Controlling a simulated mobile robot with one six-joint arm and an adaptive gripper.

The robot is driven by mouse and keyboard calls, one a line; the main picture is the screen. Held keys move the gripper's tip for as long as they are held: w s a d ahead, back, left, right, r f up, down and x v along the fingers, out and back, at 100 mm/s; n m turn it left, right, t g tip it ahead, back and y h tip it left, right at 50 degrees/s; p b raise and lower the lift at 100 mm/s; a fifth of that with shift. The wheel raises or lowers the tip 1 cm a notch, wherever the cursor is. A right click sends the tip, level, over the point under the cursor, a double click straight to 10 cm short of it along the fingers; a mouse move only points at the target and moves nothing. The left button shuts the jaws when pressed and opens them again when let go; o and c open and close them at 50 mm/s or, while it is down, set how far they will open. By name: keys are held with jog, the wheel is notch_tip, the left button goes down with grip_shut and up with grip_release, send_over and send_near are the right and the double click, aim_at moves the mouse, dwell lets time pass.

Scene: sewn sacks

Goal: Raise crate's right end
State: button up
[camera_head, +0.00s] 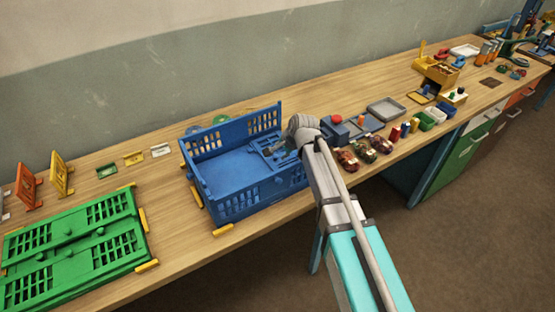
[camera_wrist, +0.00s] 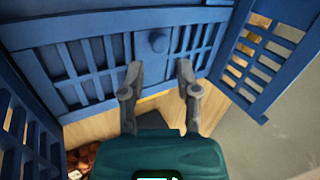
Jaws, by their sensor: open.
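The blue crate (camera_head: 222,172) stands on the wooden bench with its long front and back walls and its left end upright. Its slotted right end (camera_wrist: 90,58) lies folded down inside, between the walls; it also shows in the head view (camera_head: 268,145). A round knob (camera_wrist: 157,41) sits on this panel. My gripper (camera_wrist: 159,68) is open and empty above the panel, its two fingertips apart and just below the knob in the wrist view. I cannot tell whether they touch the panel. In the head view my gripper (camera_head: 287,148) partly hides the right end.
A folded green crate (camera_head: 72,243) lies at the left, by small yellow and orange stands (camera_head: 60,174). To the crate's right are sacks of dark red goods (camera_head: 365,150), a grey tray (camera_head: 386,108) and small bins (camera_head: 436,115). The wall runs behind the bench.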

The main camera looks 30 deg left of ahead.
aim_at(276, 156)
jog(key=shift+b+x, duration=1.4)
jog(key=shift+x, duration=0.6)
grip_shut()
jog(key=shift+r, duration=0.1)
